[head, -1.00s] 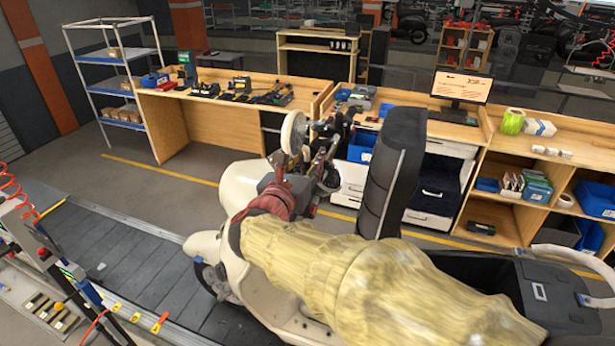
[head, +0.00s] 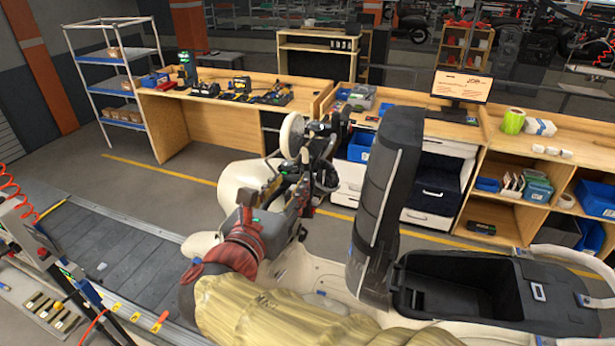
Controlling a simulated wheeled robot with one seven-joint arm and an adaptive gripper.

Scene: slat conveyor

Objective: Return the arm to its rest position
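My arm, in a yellow fabric sleeve with a red cuff, reaches up from the bottom of the head view over a cream scooter (head: 238,180). My gripper (head: 285,195) is at the arm's far end, in front of the scooter's handlebar area. Its fingers blend with the dark parts behind, so I cannot tell whether they are open or shut, and no held object can be made out. The scooter's black seat (head: 385,205) stands upright, with the open under-seat bin (head: 455,285) to its right. My arm hides part of the scooter's middle.
The scooter stands at the grey slat conveyor (head: 125,255). Behind are a wooden workbench (head: 225,125) with tools, a monitor (head: 461,88) and shelves with blue bins (head: 597,198). A control stand (head: 45,250) is at the left. The floor between conveyor and benches is clear.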

